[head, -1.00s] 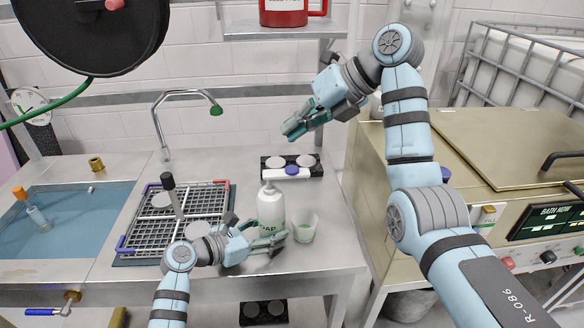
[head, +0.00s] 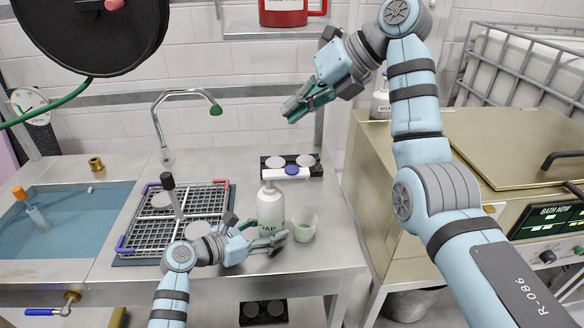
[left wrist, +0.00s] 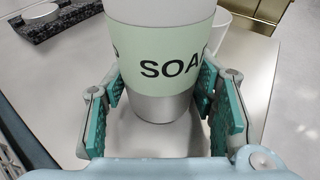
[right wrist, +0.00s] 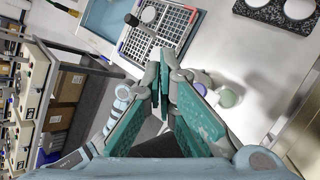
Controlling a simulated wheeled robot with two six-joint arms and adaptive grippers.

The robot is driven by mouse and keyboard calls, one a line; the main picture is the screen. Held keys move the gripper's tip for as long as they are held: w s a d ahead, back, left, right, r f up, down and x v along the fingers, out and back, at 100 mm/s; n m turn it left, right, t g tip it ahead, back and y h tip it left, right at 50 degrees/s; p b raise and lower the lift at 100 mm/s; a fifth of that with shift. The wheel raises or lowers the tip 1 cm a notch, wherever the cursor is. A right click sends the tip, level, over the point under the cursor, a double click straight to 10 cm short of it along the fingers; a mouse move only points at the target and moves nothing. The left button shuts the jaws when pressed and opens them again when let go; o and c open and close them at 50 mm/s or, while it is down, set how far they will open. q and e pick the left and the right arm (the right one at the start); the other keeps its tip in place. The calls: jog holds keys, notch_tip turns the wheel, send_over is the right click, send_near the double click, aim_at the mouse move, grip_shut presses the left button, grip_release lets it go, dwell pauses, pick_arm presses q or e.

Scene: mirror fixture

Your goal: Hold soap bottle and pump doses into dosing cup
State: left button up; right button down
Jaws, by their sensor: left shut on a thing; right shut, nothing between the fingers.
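The white soap bottle (head: 271,207) with a pale green label stands upright on the steel counter in the head view. My right gripper (head: 294,110) is shut and empty, above the pump head.
A wire rack (head: 150,222) with a dark-handled tool lies left of the bottle. A faucet (head: 165,150) and sink (head: 75,220) are further left. A black holder (head: 316,169) with pale round pads sits behind the pump. A brass-coloured bath machine (head: 520,145) stands at the right.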

aim_at(294, 167)
jog(key=shift+f, duration=0.2)
jog(key=shift+f, duration=4.25)
jog(key=shift+f, duration=0.15)
jog(key=shift+f, duration=0.3)
jog(key=shift+f, duration=1)
jog(key=shift+r, duration=1.4)
jog(key=shift+r, duration=0.1)
jog(key=shift+r, duration=2.45)
